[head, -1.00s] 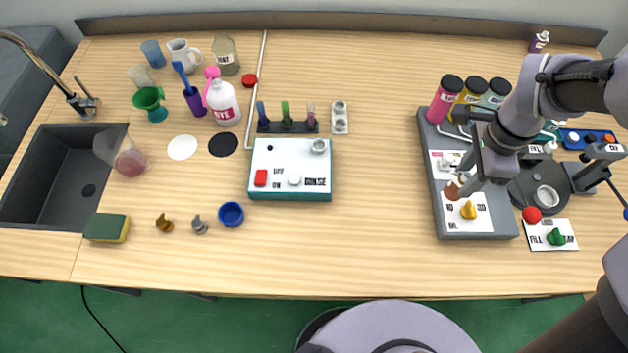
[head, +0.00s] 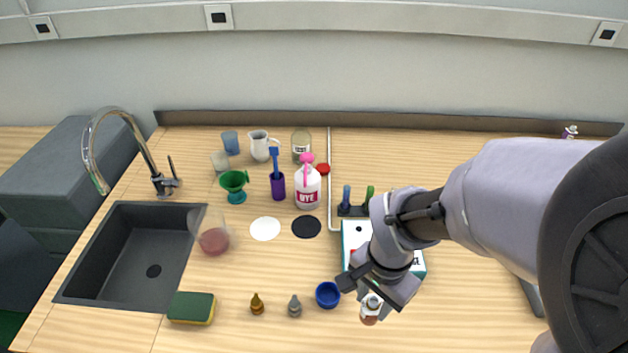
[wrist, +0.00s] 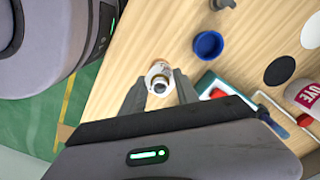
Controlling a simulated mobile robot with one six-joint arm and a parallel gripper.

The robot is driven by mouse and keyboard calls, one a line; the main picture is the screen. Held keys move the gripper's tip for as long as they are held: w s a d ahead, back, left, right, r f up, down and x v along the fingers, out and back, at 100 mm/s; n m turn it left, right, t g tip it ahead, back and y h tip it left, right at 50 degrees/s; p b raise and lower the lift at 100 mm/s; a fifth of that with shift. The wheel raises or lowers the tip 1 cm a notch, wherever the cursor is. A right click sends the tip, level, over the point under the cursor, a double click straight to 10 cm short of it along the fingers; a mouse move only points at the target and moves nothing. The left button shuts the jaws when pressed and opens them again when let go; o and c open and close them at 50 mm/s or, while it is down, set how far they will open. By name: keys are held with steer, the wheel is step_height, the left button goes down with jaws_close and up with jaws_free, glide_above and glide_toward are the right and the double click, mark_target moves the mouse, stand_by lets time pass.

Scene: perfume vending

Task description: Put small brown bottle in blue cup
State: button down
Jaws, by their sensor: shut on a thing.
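The small brown bottle (head: 369,314), with a white label and reddish-brown lower part, is held between the fingers of my gripper (head: 376,296). It also shows between the fingertips in the wrist view (wrist: 158,72), where its round neck faces the camera. The blue cup (head: 327,294) is a small, round, open cup on the wooden counter, just left of the bottle in the head view. In the wrist view the cup (wrist: 208,44) lies to the upper right of the bottle, apart from it. My gripper is shut on the bottle; I cannot tell its exact height above the counter.
A grey stopper-like piece (head: 294,307) and a brown one (head: 257,304) stand left of the cup. A white-topped teal device (head: 352,236) is partly behind my gripper. A sponge (head: 191,308) and a sink (head: 128,262) are further left. Bare counter lies in front of the cup.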

steer(key=w+a+f+b, duration=0.1)
steer(key=w+a, duration=0.1)
steer(key=w+a+f+b, duration=0.2)
steer(key=a, duration=0.1)
steer(key=w+a+f+b, duration=0.1)
steer(key=w+a+f, duration=0.1)
steer(key=a, duration=0.1)
steer(key=shift+w, duration=0.3)
steer(key=shift+r, duration=0.2)
steer(key=shift+f, duration=0.1)
steer(key=c, duration=1.3)
jaws_free()
steer(key=shift+f, duration=0.15)
steer(key=shift+c, duration=0.2)
steer(key=o, duration=0.4)
steer(key=shift+o, duration=0.2)
steer(key=shift+r, duration=0.2)
